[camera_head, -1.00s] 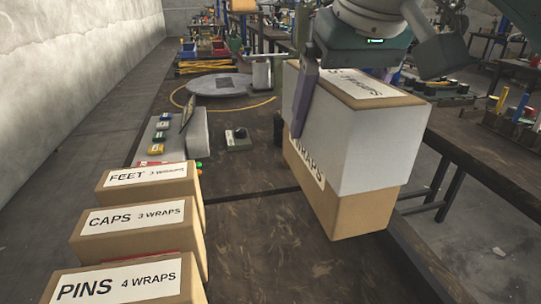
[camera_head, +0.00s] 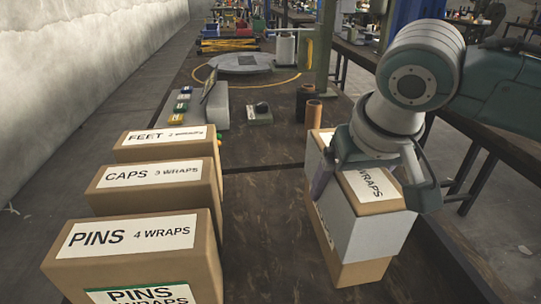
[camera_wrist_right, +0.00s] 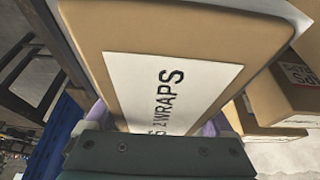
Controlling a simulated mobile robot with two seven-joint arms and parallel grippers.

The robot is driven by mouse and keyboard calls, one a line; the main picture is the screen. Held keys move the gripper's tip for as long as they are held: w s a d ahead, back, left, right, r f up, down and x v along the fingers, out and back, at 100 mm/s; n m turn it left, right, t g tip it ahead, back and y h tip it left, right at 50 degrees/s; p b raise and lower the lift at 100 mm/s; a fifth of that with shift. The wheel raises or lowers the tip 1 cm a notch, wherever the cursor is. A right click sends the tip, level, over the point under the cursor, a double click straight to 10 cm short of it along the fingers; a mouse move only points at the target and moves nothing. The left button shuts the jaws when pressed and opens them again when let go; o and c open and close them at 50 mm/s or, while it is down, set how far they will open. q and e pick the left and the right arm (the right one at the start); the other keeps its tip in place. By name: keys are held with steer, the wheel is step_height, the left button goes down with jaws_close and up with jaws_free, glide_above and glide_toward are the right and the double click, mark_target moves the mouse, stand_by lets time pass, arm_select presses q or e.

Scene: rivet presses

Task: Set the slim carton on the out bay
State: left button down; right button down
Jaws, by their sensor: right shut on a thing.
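The slim carton (camera_head: 368,238) is tan with a white wrap around its middle and a WRAPS label on its top. My right gripper (camera_head: 374,184) is shut across its top, with a purple finger against the left side. The carton is upright at the right side of the dark table; I cannot tell whether its base touches. In the right wrist view, the carton's labelled top (camera_wrist_right: 240,62) fills the middle between the purple fingers. I cannot make out a marked out bay. My left gripper is not in view.
Cartons labelled PINS (camera_head: 135,245), CAPS (camera_head: 152,190) and FEET (camera_head: 165,150) stand in a row at the left. A brown cylinder (camera_head: 313,114) stands behind the held carton. The table (camera_head: 262,225) between is clear. A grey round plate (camera_head: 241,64) lies farther back.

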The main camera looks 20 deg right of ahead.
mark_target(364, 173)
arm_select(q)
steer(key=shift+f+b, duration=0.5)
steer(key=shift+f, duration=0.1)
arm_select(e)
step_height(364, 173, down, 4)
steer(key=shift+r, duration=0.25)
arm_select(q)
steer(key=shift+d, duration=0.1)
arm_select(e)
steer(key=shift+f, duration=0.15)
jaws_free()
steer(key=shift+f, duration=0.1)
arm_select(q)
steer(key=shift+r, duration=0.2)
arm_select(e)
steer(key=shift+s+r, duration=0.1)
steer(key=shift+r, duration=0.35)
arm_select(q)
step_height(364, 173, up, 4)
steer(key=p, duration=0.4)
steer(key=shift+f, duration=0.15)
arm_select(e)
steer(key=v, duration=1.1)
steer(key=shift+s+r, duration=0.1)
steer(key=shift+r, duration=0.05)
